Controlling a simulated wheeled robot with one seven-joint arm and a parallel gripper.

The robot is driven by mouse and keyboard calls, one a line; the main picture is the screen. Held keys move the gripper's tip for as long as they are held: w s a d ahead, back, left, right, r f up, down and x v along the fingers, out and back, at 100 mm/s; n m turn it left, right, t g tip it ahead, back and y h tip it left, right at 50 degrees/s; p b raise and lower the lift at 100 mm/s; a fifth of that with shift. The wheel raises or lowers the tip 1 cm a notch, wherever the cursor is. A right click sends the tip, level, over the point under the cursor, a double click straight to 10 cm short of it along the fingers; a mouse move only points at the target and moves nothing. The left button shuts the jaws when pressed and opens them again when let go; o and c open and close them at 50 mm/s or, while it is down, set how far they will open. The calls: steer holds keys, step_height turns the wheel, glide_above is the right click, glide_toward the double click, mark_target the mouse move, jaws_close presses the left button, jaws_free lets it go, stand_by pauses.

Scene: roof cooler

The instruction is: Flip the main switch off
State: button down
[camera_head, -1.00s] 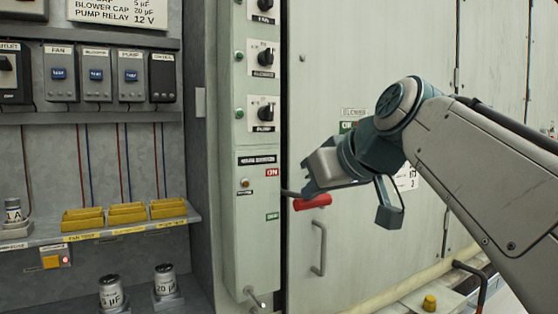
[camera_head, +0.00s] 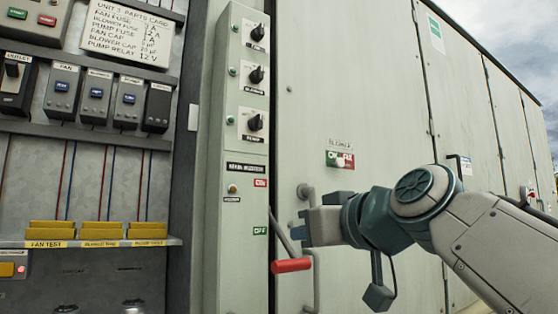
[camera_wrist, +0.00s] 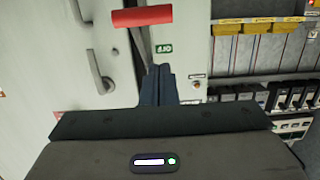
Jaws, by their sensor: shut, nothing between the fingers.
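The main switch is a grey lever with a red handle (camera_head: 290,265) on the right side of the narrow grey panel. The lever slants down, and its handle sits below the green OFF label (camera_head: 260,231). The red ON label (camera_head: 260,183) is higher on the panel. My gripper (camera_head: 298,233) is shut and empty, just above and right of the handle. In the wrist view the red handle (camera_wrist: 141,17) lies beyond the shut fingertips (camera_wrist: 158,68), with a visible gap. The upside-down OFF label (camera_wrist: 162,49) shows beside it. The lever's pivot is hard to make out.
Three black rotary knobs (camera_head: 256,75) run up the panel above. A grey door handle (camera_head: 315,280) is close behind the lever. A shelf with yellow trays (camera_head: 100,232) is at left. Large cabinet doors (camera_head: 370,80) fill the right, with a blower switch (camera_head: 340,160).

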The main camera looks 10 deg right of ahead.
mark_target(287, 270)
steer(key=f+b, duration=0.1)
steer(key=w+f+b, duration=0.1)
steer(key=f, duration=0.1)
steer(key=f+b, duration=0.1)
steer(key=shift+w+a+f+b, duration=0.15)
steer(key=shift+a+f+b, duration=0.15)
steer(key=shift+f+b, duration=0.1)
steer(key=shift+w+a+f+b, duration=0.2)
steer(key=shift+w+f+b, duration=0.2)
steer(key=shift+f+b, duration=0.2)
steer(key=shift+f, duration=0.1)
